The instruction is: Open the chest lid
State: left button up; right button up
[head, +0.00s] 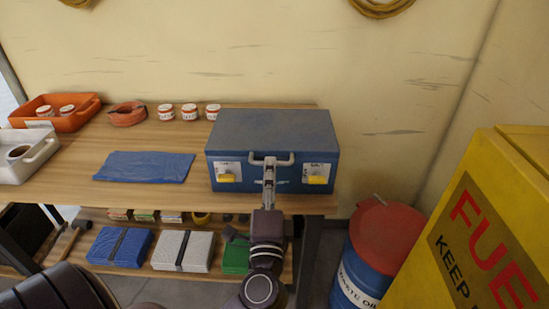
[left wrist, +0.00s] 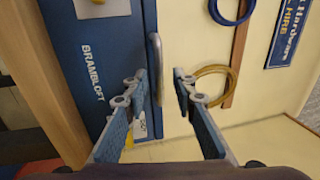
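The blue chest (head: 272,135) stands on the wooden bench with its dark blue-grey lid (head: 272,127) down. A grey handle (head: 271,159) is at the front edge of the lid, between two yellow latches (head: 227,178) (head: 317,180). My left gripper (head: 268,172) is upright in front of the chest, its fingertips close at the handle. In the left wrist view its fingers (left wrist: 162,88) are spread apart, and the handle (left wrist: 156,65) shows just beyond the gap between the tips. Contact with the handle cannot be told. My right gripper is not in view.
The bench (head: 110,187) holds a blue cloth (head: 145,167), several small jars, an orange tray (head: 68,122) and a white tray (head: 40,160) left of the chest. A blue drum with red lid (head: 388,230) and yellow fuel cabinet (head: 500,220) stand right. The wall is close behind.

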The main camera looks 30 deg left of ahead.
pick_arm(q)
jog(key=shift+p+x, duration=0.35)
jog(key=shift+x, duration=1.25)
jog(key=shift+c, duration=0.4)
grip_shut()
